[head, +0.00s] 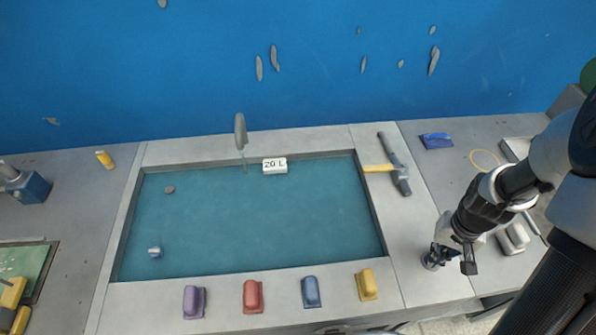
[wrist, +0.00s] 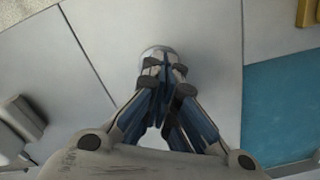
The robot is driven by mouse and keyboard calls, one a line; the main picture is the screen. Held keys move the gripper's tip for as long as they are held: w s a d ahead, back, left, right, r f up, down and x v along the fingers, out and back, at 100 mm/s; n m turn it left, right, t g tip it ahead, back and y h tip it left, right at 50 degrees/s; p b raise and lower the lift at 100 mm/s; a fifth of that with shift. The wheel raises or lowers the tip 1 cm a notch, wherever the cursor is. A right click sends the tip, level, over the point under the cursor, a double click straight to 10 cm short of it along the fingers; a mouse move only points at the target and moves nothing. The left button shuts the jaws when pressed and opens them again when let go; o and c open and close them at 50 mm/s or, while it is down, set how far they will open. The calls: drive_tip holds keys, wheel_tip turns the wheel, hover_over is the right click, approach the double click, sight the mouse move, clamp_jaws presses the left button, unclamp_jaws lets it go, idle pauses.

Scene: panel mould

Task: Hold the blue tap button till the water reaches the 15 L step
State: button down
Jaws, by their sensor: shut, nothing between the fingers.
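The basin (head: 123,228) holds blue-green water. A white step marked 20 L (head: 275,166) shows at the back wall above the water; no 15 L mark shows. The grey tap (head: 240,131) stands behind the basin, with a thin pale line below its spout. My gripper (head: 435,260) is shut and empty, pointing down at the counter right of the basin. In the wrist view its fingertips (wrist: 162,66) overlap a round pale metal piece (wrist: 147,53). The fingers hide its middle, so I cannot tell its colour or whether they press it.
Purple (head: 194,301), red (head: 252,296), blue (head: 311,292) and yellow (head: 367,284) blocks line the basin's front rim. A blue object (head: 436,140) lies behind. Grey blocks (head: 513,239) lie right of my gripper.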

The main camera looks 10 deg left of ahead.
drive_tip(key=shift+r, duration=0.1)
wheel_tip(320, 180, up, 7)
drive_tip(key=p, duration=0.5)
drive_tip(key=shift+p, duration=0.35)
drive_tip(key=s+a+r+n+t, duration=0.1)
drive_tip(key=a+r, duration=0.2)
drive_tip(key=r, duration=0.5)
drive_tip(key=s+a+r+t, duration=0.1)
drive_tip(key=s+a+r, duration=0.15)
drive_tip(key=r, duration=0.45)
drive_tip(key=s+a+r+n+t, duration=0.1)
drive_tip(key=s+a+r+t, duration=0.1)
drive_tip(key=s+a+r, duration=0.3)
drive_tip(key=s+r, duration=0.4)
drive_tip(key=s, duration=0.1)
drive_tip(key=shift+r+t, duration=0.3)
drive_tip(key=shift+a, duration=0.15)
